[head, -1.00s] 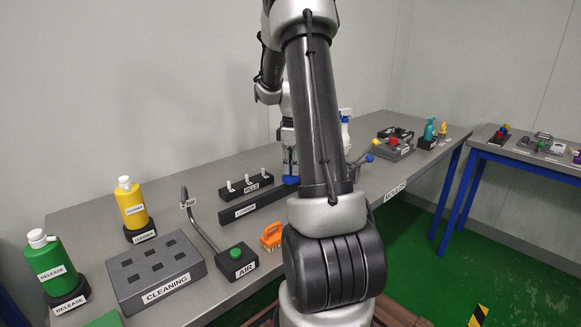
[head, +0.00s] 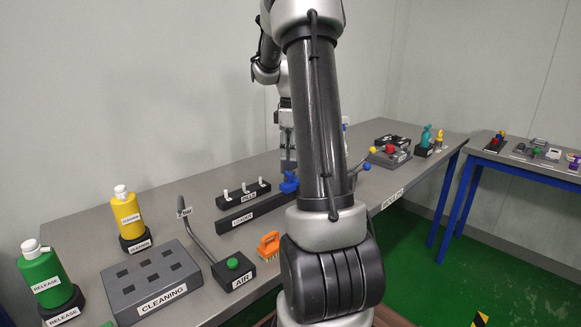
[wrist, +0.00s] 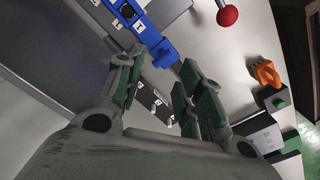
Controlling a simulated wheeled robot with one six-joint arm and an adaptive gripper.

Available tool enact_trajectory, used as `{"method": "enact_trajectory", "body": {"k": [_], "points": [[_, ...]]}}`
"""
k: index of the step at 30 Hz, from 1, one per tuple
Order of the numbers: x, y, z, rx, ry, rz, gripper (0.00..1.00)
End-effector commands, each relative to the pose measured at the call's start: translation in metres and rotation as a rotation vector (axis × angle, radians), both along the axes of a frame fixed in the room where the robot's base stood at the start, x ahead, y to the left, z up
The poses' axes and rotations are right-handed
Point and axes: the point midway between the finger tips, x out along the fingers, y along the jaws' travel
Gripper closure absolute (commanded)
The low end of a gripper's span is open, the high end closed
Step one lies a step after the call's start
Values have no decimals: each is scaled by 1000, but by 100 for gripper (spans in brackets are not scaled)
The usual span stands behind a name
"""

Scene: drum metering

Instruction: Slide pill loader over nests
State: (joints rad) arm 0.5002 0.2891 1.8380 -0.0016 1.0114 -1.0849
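The blue pill loader (head: 289,184) is at the right end of the long black block labelled LOADER (head: 250,213), behind my arm's edge in the head view. In the wrist view a blue part with white labels (wrist: 148,37) lies beyond the fingertips. My gripper (wrist: 162,68) is open and its fingers are apart with nothing held between them. In the head view my gripper (head: 288,145) is above and behind the blue loader, partly hidden by my arm. I cannot tell whether it touches the loader. The nests cannot be made out.
The PILLS block (head: 236,201) with white pegs stands behind the LOADER block. An orange brush (head: 269,244), AIR box (head: 233,276) and CLEANING block (head: 151,281) are at the front left. A red ball (wrist: 227,15) shows in the wrist view. Bottles stand at both sides.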

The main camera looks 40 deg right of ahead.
Motion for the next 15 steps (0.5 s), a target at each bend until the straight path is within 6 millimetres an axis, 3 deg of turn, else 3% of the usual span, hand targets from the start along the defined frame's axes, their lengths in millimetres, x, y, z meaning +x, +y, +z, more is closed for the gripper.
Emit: {"method": "enact_trajectory", "body": {"k": [6,15], "points": [[0,-1,32,0,-1,0,63],[0,0,39,0,1,0,63]]}}
